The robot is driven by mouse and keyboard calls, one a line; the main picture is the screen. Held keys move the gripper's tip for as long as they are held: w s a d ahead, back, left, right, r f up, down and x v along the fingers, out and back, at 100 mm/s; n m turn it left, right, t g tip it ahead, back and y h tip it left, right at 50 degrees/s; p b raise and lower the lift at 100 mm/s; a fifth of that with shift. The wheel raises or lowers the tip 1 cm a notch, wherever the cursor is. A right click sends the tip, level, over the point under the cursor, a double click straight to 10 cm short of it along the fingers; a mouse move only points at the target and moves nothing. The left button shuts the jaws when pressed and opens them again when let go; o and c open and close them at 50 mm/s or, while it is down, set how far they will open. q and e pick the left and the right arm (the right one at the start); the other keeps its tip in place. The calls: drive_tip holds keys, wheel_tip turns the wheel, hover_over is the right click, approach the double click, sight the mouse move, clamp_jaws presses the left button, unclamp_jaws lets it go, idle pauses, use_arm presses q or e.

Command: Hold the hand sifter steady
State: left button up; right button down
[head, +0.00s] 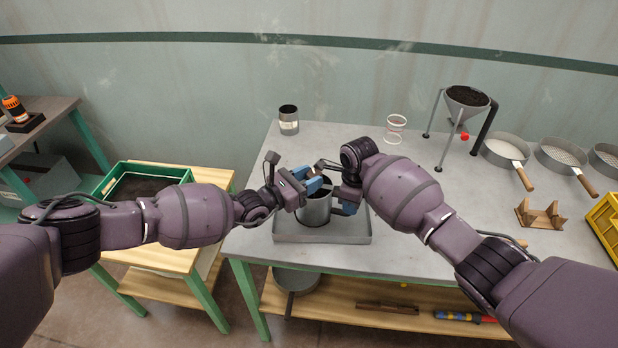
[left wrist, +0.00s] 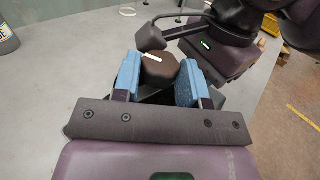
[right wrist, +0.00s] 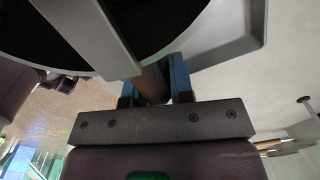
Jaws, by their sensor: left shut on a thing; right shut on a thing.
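The hand sifter (head: 314,211) is a grey metal cup above a shallow grey tray (head: 285,238) at the table's front. My right gripper (head: 346,204) is shut on its brown handle (right wrist: 152,84) at the cup's right side. In the right wrist view, the cup's grey rim and dark interior fill the top, with a flat grey bar (right wrist: 103,38) across it. My left gripper (head: 314,181) is above the cup, shut on a brown knob (left wrist: 160,72) between its blue fingers. What the knob joins to below is hidden. Whether the cup touches the tray is unclear.
A metal can (head: 289,122) and a white ring-shaped stand (head: 396,129) are at the back. A funnel on legs (head: 467,97), pan sieves (head: 505,148) and a wooden stand (head: 541,215) are at right. A green bin (head: 172,170) sits on the left table.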

use_arm(q)
drive_tip(key=shift+s+d, duration=0.15)
drive_tip(key=shift+d, duration=0.05)
drive_tip(key=o, duration=0.7)
drive_tip(key=shift+o, duration=1.1)
drive_tip(key=shift+a, duration=0.15)
drive_tip(key=shift+a, duration=0.15)
drive_tip(key=v, duration=1.1)
drive_tip(key=shift+s+a, duration=0.2)
drive_tip(key=shift+a, duration=0.1)
